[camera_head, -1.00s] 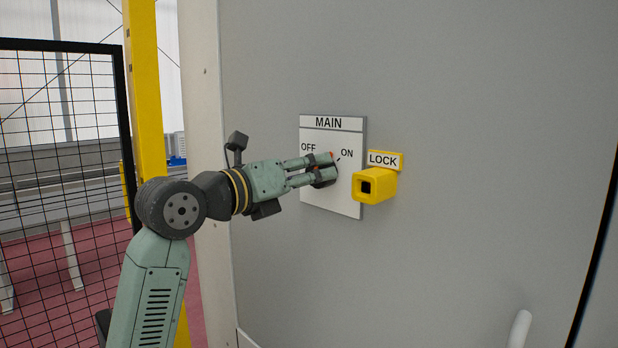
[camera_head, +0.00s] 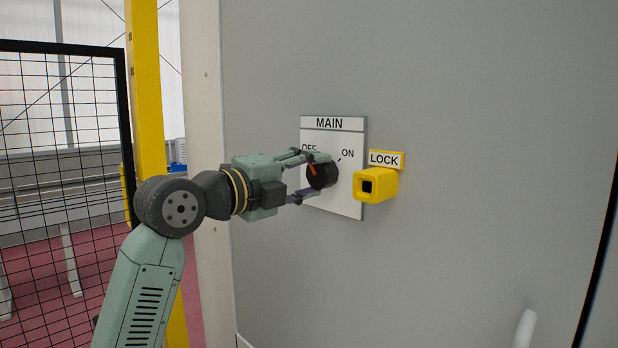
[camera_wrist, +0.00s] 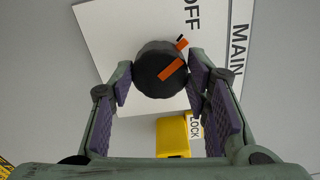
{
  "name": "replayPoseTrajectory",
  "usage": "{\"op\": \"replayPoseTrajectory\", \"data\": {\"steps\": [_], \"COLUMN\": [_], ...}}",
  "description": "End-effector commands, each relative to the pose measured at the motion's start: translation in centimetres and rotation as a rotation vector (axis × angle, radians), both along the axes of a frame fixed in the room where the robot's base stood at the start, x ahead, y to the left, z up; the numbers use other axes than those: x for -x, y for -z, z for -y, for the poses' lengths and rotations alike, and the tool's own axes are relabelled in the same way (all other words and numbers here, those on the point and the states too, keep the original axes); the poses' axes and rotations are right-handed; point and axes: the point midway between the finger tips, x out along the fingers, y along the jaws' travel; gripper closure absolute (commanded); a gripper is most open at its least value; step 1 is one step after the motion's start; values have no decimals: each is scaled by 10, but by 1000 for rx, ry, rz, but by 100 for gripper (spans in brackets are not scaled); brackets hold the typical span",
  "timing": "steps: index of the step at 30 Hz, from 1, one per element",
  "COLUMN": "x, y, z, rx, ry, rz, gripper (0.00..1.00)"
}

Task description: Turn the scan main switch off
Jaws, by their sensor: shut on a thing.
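The main switch is a round black knob (camera_head: 325,178) with an orange pointer, on a white plate (camera_head: 345,200) marked MAIN, OFF and ON. The pointer is turned toward the upper left, toward the OFF label, which a finger partly covers in the head view. My gripper (camera_head: 316,175) is shut on the knob, one finger above and one below. In the wrist view the knob (camera_wrist: 150,82) sits between the two purple pads of my gripper (camera_wrist: 161,76), and its orange pointer lines up with a short orange mark on the OFF side.
A yellow LOCK block (camera_head: 375,186) with a square opening juts out just right of the plate; it also shows in the wrist view (camera_wrist: 172,138). A white handle (camera_head: 522,328) is at the lower right. A mesh fence (camera_head: 60,130) and yellow post (camera_head: 146,90) stand left.

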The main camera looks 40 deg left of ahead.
Motion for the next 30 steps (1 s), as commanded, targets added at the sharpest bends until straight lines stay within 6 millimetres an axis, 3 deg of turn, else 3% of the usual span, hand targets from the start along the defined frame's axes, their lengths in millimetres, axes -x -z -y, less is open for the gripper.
{"op": "replayPoseTrajectory", "data": {"steps": [12,27,28,30], "x": [0,0,0,0], "y": [0,0,0,0], "z": [-1,-1,-1,-1], "rx": [168,186,186,186], "ry": [-2,-1,-1,-1], "rz": [-12,-13,-13,-13], "gripper": [85,85,56,51]}}
